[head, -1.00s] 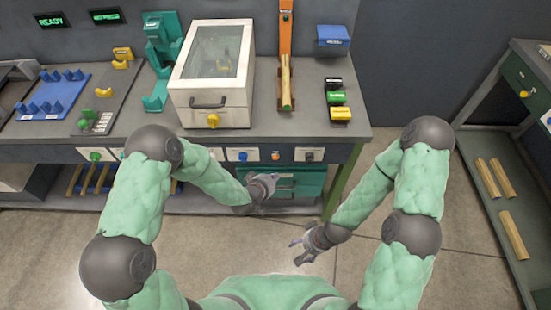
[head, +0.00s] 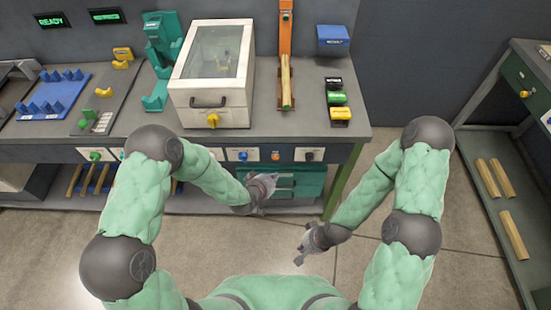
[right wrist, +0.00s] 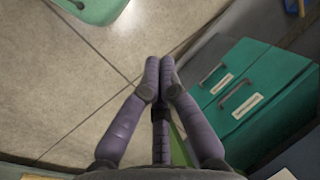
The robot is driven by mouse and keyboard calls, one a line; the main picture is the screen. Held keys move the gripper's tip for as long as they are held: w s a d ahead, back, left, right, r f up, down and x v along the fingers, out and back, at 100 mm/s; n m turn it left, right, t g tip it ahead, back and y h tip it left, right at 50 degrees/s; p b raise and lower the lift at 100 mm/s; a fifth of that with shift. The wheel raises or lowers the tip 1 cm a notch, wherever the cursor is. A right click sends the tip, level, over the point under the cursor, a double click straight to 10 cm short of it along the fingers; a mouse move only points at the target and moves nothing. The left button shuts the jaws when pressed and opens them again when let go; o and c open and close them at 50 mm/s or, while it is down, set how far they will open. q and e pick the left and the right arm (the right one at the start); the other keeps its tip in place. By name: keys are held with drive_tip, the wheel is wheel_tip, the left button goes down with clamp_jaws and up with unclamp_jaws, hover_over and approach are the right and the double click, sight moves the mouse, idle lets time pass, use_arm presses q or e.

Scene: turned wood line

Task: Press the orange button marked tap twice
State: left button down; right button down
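The orange button (head: 276,155) sits on the bench's front panel in the head view, between a blue knob (head: 243,156) and a black knob (head: 309,156). Its marking is too small to read. My left gripper (head: 270,183) is just below the orange button in the picture, in front of the teal drawers; whether it touches anything or is open cannot be told. My right gripper (head: 299,259) is lower, over the floor and apart from the bench. In the right wrist view its fingers (right wrist: 160,65) are together and empty. The button is not seen there.
A white glass-lidded box (head: 212,75), an orange upright stand (head: 285,50) and small coloured blocks (head: 338,98) are on the bench. Teal drawers (right wrist: 255,90) are at right in the right wrist view. A shelf unit (head: 510,185) stands at right. The floor between is clear.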

sight(275, 158)
idle(0.7)
